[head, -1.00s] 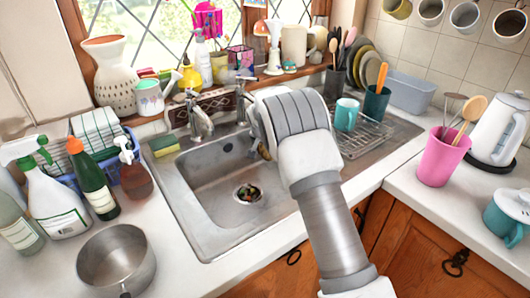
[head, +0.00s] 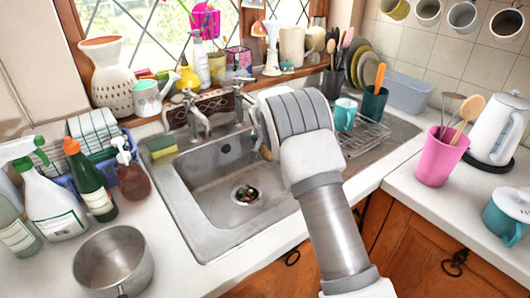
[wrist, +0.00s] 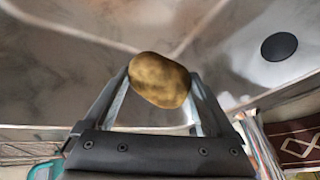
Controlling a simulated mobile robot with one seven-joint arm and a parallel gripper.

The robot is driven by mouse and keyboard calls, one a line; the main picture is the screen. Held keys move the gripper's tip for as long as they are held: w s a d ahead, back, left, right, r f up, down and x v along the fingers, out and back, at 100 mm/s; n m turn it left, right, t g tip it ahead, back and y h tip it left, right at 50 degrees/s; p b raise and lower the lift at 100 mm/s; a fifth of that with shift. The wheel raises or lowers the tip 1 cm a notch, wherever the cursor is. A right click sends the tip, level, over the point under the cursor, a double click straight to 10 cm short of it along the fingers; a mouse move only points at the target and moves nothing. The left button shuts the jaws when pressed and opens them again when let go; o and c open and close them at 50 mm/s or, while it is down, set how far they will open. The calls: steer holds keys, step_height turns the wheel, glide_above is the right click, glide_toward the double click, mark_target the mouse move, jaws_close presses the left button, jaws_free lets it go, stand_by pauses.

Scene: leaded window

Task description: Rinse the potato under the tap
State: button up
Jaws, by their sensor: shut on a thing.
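In the wrist view, a brown potato (wrist: 160,80) sits between the two fingers of my gripper (wrist: 160,88), which is shut on it. In the head view, my arm reaches over the right part of the steel sink (head: 205,190). The arm's wide white end hides most of the gripper and the potato there; only a small tan bit shows at its left edge. The tap (head: 197,115) stands at the back rim of the sink, left of my arm. A second tap fitting (head: 240,98) stands right of it.
A green and yellow sponge (head: 162,148) lies on the sink's left rim. Spray bottles, a green bottle (head: 90,180) and a steel pot (head: 112,262) crowd the left counter. A dish rack (head: 368,135) with a teal mug (head: 346,114) stands right of my arm.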

steer(key=shift+a, duration=0.15)
steer(key=shift+w+a, duration=0.1)
steer(key=shift+a, duration=0.3)
steer(key=shift+d, duration=0.15)
steer(key=shift+d+b, duration=0.35)
steer(key=shift+d, duration=0.1)
stand_by(0.3)
steer(key=s+a+b, duration=0.2)
steer(key=s+b, duration=0.1)
steer(key=s, duration=0.5)
steer(key=shift+b, duration=0.3)
stand_by(1.3)
steer(key=s+a+r, duration=0.1)
steer(key=s+r, duration=0.3)
steer(key=s, duration=0.1)
stand_by(0.4)
